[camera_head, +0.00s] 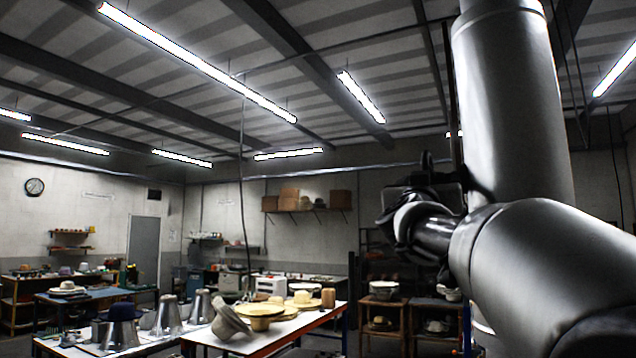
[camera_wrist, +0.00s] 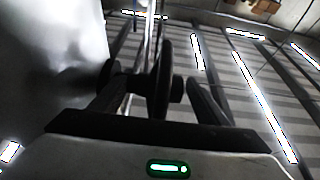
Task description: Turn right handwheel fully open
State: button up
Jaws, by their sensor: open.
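A dark handwheel (camera_wrist: 164,78) stands nearly edge-on in the middle of the wrist view, with a hub and thin shaft crossing it. My gripper (camera_wrist: 152,92) is open, one finger on each side of the wheel's rim. I cannot tell whether either finger touches the rim. In the head view my gripper (camera_head: 421,183) is a small dark shape beside my large grey arm, and its fingers are hard to make out. A thin dark upright shape above it there may be the wheel. No label shows whether this is the right handwheel.
A white-topped table (camera_head: 275,325) with hats and metal cones (camera_head: 168,315) stands lower left. Wooden stands (camera_head: 384,310) with bowls are behind my gripper. A pale blurred surface (camera_wrist: 50,60) fills the wrist view's left side. A thin cable (camera_head: 243,180) hangs from the ceiling.

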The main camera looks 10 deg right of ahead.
jog(key=c, duration=1)
jog(key=shift+c, duration=0.2)
jog(key=shift+r+g+y, duration=0.1)
jog(key=shift+g+y, duration=0.2)
jog(key=shift+g+y+p, duration=0.4)
jog(key=shift+g+p, duration=0.1)
jog(key=shift+g, duration=0.1)
jog(key=shift+g+y, duration=1.3)
jog(key=shift+g, duration=1)
jog(key=o, duration=1)
